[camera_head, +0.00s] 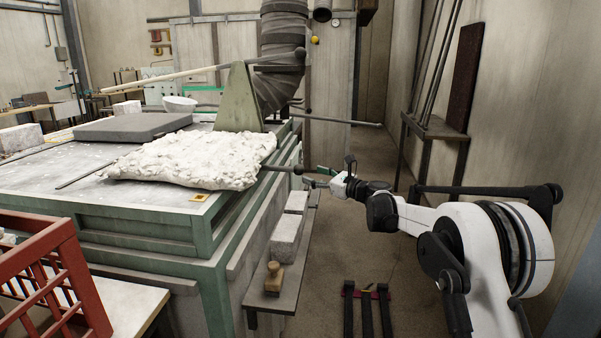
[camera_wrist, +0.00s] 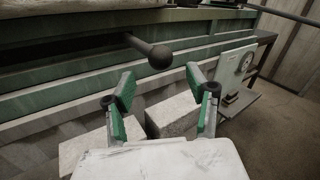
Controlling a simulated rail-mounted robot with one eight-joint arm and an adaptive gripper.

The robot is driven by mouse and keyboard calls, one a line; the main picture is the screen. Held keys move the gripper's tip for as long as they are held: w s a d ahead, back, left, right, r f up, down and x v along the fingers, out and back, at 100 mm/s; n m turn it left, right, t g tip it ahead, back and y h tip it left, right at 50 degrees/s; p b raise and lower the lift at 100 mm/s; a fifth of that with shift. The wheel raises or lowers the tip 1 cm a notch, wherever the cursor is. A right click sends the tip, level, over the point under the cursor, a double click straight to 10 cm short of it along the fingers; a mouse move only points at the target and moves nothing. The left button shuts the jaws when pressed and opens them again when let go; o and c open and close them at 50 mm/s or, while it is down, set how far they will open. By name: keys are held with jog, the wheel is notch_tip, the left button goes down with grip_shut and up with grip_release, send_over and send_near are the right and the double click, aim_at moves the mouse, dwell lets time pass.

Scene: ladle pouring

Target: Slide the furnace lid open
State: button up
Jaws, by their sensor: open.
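A pale, lumpy slab, which looks like the furnace lid (camera_head: 190,160), lies on top of the green furnace body (camera_head: 120,222). A dark rod with a ball knob (camera_head: 298,170) sticks out at its right side. The knob also shows in the wrist view (camera_wrist: 160,56), beyond and roughly between my fingertips. My gripper (camera_head: 312,178) is just right of the knob in the head view. In the wrist view my gripper (camera_wrist: 160,76) has its green-padded fingers spread, with nothing between them. The knob appears apart from both fingers. How the rod joins the slab is hidden.
A low side bench (camera_head: 260,291) along the furnace holds pale bricks (camera_head: 287,237) and a wooden-handled tool (camera_head: 273,278). A grey slab (camera_head: 132,126) and a green bracket (camera_head: 239,100) stand on the furnace top. A red crate (camera_head: 50,275) is at front left.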

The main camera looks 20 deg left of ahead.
aim_at(303, 171)
jog(key=x, duration=0.7)
grip_shut()
dwell(0.3)
